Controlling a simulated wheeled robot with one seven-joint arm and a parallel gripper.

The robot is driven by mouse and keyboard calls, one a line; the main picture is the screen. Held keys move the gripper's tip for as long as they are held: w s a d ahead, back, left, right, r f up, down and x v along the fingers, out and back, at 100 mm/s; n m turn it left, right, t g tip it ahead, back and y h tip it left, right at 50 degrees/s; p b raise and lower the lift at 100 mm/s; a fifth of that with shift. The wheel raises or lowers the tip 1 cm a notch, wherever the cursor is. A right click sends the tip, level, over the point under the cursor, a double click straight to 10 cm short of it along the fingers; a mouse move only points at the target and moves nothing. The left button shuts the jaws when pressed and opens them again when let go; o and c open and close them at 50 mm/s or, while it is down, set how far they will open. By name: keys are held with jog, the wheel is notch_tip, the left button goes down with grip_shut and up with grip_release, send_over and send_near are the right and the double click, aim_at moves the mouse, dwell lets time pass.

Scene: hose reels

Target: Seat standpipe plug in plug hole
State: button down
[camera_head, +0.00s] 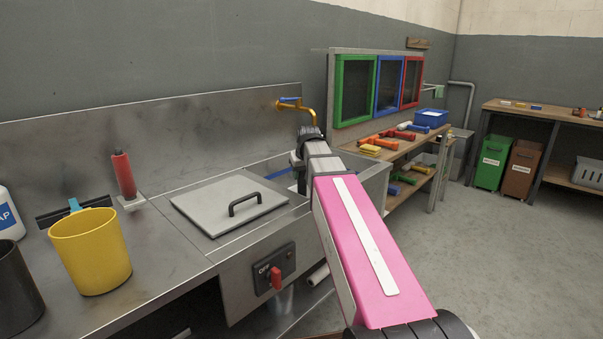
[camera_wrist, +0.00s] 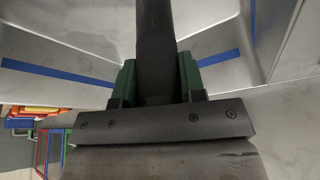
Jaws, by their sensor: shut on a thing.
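The standpipe plug (camera_wrist: 155,38) is a dark, straight pipe in the middle of the wrist view. My gripper (camera_wrist: 157,82) is shut on it, with a green-sided finger on each side. The far end of the plug runs out of the top of the picture. The sink basin (camera_wrist: 215,50) is pale metal with a blue stripe along its walls. In the head view my arm reaches over the open sink (camera_head: 372,172) and hides most of the basin and my gripper. The plug hole does not show in either view, so I cannot tell how the plug stands to it.
A brass tap (camera_head: 308,108) with a blue handle stands behind the sink. A grey lid (camera_head: 215,212) with a black handle lies left of the basin. A yellow cup (camera_head: 90,252) and a red-handled tool (camera_head: 124,175) stand on the left counter. Floor at right is clear.

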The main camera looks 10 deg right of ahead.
jog(key=shift+f, duration=1.25)
jog(key=c, duration=0.6)
grip_release()
jog(key=shift+f, duration=0.1)
jog(key=v, duration=1)
jog(key=shift+s+r, duration=0.1)
jog(key=shift+r, duration=0.3)
